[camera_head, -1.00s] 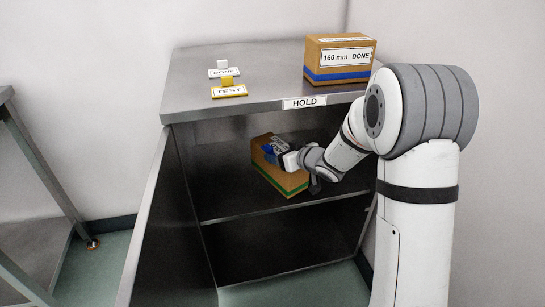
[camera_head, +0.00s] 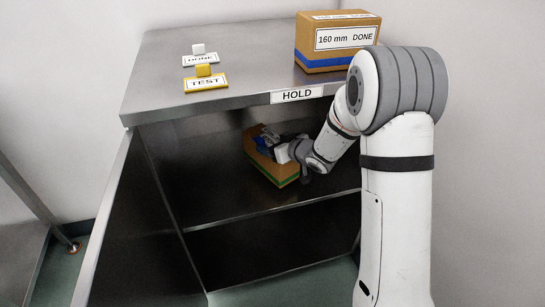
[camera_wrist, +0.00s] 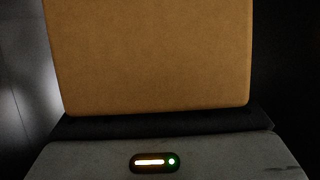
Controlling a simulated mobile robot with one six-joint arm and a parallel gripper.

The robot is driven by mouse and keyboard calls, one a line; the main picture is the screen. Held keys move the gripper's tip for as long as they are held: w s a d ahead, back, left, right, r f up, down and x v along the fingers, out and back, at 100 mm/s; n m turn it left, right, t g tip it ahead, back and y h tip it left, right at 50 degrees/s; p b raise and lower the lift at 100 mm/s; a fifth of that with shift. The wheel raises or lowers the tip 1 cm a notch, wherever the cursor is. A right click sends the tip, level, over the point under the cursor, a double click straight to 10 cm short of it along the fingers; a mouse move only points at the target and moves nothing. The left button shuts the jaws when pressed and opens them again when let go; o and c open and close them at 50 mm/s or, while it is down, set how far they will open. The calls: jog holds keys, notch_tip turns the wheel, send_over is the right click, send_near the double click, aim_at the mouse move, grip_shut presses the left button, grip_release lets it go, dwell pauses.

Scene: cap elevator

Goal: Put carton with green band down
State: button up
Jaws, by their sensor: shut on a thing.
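The carton with the green band (camera_head: 262,170) is inside the open cabinet, over its upper shelf. It looks slightly tilted in the head view, and I cannot tell whether its base touches the shelf. My gripper (camera_head: 274,145) is shut on it, at the upper part of the carton. In the wrist view the carton's plain brown face (camera_wrist: 150,60) fills most of the picture just beyond the gripper body. My fingertips are mostly hidden there, and part of the carton is hidden by my wrist in the head view.
The cabinet shelf (camera_head: 215,213) has dark bare room around the carton. The cabinet's open door (camera_head: 110,225) stands at left. On top are a blue-banded carton (camera_head: 318,62), a yellow TEST marker (camera_head: 205,82), a white marker (camera_head: 200,58) and a HOLD label (camera_head: 297,95) on the edge.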

jog(key=shift+f+b, duration=0.7)
jog(key=shift+f, duration=1.1)
jog(key=shift+f, duration=0.1)
jog(key=o, duration=2)
jog(key=shift+s+f, duration=0.1)
jog(key=shift+o, duration=0.2)
